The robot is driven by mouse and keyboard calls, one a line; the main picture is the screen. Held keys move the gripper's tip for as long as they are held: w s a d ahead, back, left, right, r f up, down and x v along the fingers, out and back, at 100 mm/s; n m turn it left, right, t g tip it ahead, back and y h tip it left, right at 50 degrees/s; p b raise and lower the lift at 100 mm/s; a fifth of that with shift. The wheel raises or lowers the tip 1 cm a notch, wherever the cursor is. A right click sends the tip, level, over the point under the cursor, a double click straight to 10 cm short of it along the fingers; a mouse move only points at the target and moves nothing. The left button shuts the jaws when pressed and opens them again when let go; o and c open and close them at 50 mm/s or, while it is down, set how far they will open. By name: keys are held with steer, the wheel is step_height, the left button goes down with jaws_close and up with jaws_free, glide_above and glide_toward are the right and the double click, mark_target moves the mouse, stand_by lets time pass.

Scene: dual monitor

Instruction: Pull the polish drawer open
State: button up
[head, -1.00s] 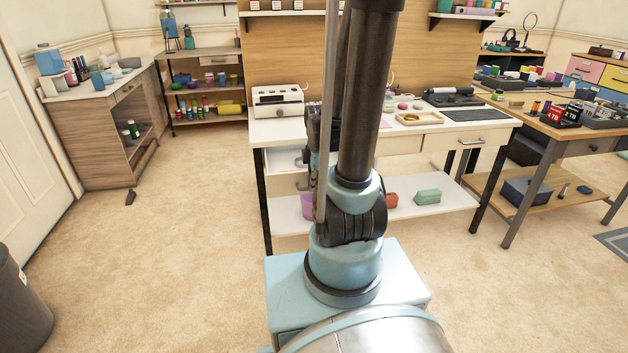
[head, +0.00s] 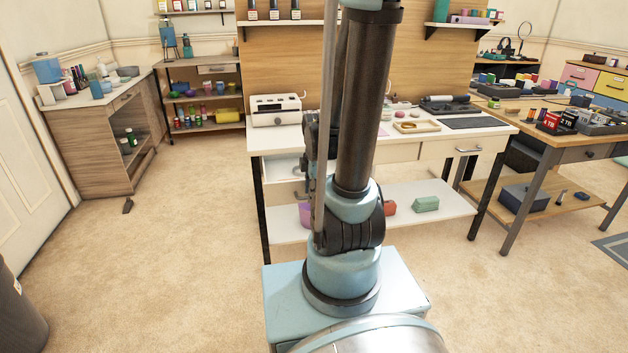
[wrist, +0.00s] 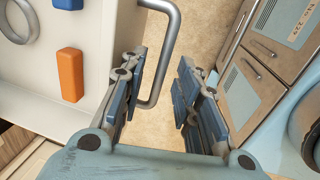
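The white desk's left drawer (head: 283,167) stands pulled out under the desktop, partly hidden behind my arm in the head view. I cannot read a label on it. The wrist view looks down into the open drawer (wrist: 30,85). Its grey bar handle (wrist: 172,40) runs between my fingers, nearer the left one. My gripper (wrist: 160,62) has its two fingers apart, with carpet visible between the handle and the right finger. In the head view the gripper is mostly hidden behind my arm.
An orange block (wrist: 70,75) and a grey ring (wrist: 18,20) lie in the drawer. The desk's right drawer (head: 460,148) is shut. A lower shelf (head: 455,205) holds a purple cup and blocks. Open carpet (head: 170,240) lies to the left.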

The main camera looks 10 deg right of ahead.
step_height(320, 180, up, 11)
steer(key=s, duration=0.2)
steer(key=shift+r, duration=0.2)
stand_by(0.8)
steer(key=s+f+m, duration=0.4)
steer(key=s+m, duration=0.7)
steer(key=m, duration=0.7)
steer(key=shift+s+d+f, duration=0.2)
steer(key=shift+s, duration=0.05)
steer(key=shift+w+f, duration=0.2)
steer(key=shift+w, duration=0.25)
steer(key=shift+d, duration=0.1)
